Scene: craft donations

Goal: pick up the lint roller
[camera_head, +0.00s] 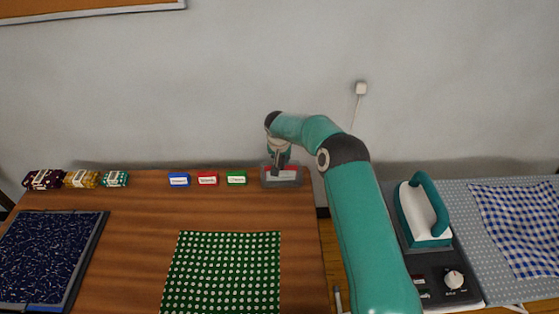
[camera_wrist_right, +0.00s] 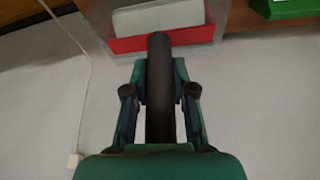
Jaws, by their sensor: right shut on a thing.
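The lint roller's dark handle (camera_wrist_right: 160,85) lies between the fingers of my right gripper in the right wrist view. My right gripper (camera_wrist_right: 160,105) is shut on it. A pale roll-like part (camera_wrist_right: 158,16) and a red part (camera_wrist_right: 150,43) show beyond the handle's far end. Whether these belong to the roller or to its holder is hard to tell. In the head view my right gripper (camera_head: 279,160) is over a grey tray (camera_head: 268,182) at the table's back right corner. Whether the roller is clear of the tray I cannot tell. My left gripper is not in view.
Blue (camera_head: 179,180), red (camera_head: 207,179) and green (camera_head: 236,178) labelled boxes stand left of the tray. A green dotted cloth (camera_head: 222,272) lies on the wooden table (camera_head: 130,240). An iron (camera_head: 423,212) and ironing board (camera_head: 470,225) are at right. The wall is close behind.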

